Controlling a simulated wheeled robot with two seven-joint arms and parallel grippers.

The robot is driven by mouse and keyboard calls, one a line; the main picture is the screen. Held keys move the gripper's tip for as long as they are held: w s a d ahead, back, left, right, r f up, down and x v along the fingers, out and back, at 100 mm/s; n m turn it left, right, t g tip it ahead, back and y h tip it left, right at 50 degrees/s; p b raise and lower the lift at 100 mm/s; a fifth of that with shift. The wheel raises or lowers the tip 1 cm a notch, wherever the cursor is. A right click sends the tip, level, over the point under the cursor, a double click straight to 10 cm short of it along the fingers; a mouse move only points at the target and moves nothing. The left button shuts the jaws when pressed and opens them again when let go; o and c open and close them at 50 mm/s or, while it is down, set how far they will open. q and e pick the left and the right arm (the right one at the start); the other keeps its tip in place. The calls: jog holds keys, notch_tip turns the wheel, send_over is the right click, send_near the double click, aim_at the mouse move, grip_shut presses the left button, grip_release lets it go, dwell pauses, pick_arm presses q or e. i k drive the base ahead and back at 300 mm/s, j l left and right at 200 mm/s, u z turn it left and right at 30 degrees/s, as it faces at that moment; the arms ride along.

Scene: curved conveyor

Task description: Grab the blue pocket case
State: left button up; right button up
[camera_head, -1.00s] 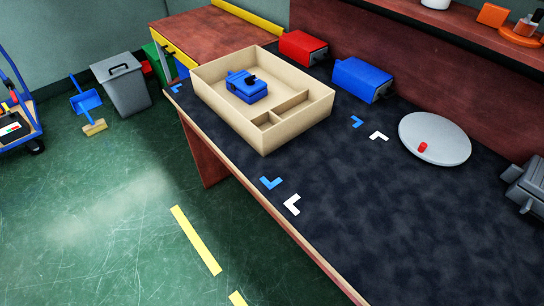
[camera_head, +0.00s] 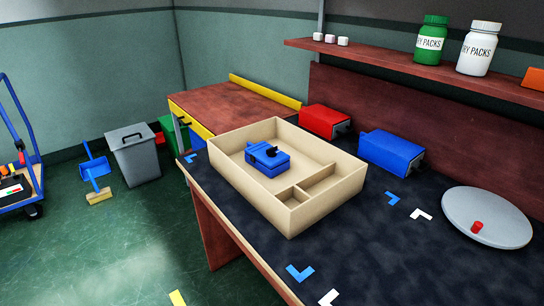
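A small blue case (camera_head: 267,158) with dark fittings on top sits inside the large compartment of a beige divided tray (camera_head: 322,202). The tray stands on the dark mat of the workbench (camera_head: 400,265). The case lies apart from the smaller compartments at the tray's near right end. A larger blue box (camera_head: 391,152) stands on the bench behind the tray, to the right of a red box (camera_head: 324,119). Neither of my grippers shows in the head view.
A grey disc with a red knob (camera_head: 487,216) lies at the bench's right. A shelf (camera_head: 400,63) above holds a green jar (camera_head: 431,39) and a white jar (camera_head: 479,48). A grey bin (camera_head: 134,156) stands on the floor left. Blue and white corner marks lie on clear mat.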

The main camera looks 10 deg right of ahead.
aim_at(255, 155)
jog(key=i+j+z, duration=0.4)
jog(key=j, duration=0.3)
jog(key=i+j+z, duration=0.35)
jog(key=j, duration=0.4)
jog(key=i+j+z, duration=0.25)
jog(key=j+z, duration=0.15)
jog(key=j, duration=0.45)
jog(key=j+z, duration=0.4)
jog(key=j, duration=0.5)
jog(key=j+z, duration=0.4)
jog(key=j, duration=0.55)
